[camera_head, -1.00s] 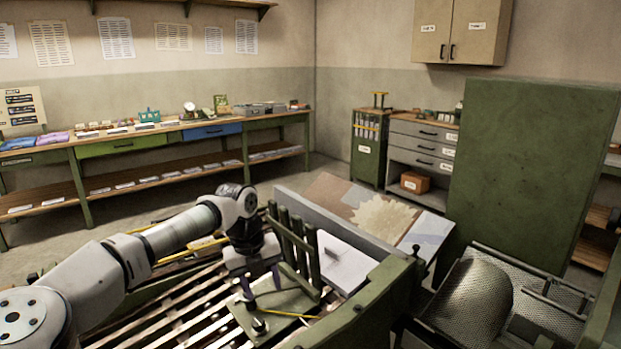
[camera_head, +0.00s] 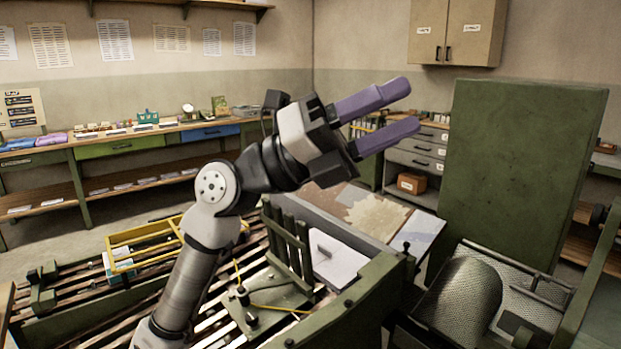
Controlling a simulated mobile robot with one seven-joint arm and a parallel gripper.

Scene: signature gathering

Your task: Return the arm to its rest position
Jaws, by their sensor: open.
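My gripper (camera_head: 398,109) is raised in the middle of the view, tilted up and to the right. Its two purple fingers are spread apart with nothing between them. My arm rises from the bottom left and bends at a joint above the slatted bench. The gripper is well clear of the bench and overlaps the far grey drawer unit only in the picture.
Below are the slatted machine bed (camera_head: 210,320), a green slotted upright (camera_head: 290,245), a yellow frame (camera_head: 145,245) and a white block (camera_head: 338,262). A tall green cabinet (camera_head: 525,170) and a mesh drum (camera_head: 460,300) stand right. Open air surrounds the gripper.

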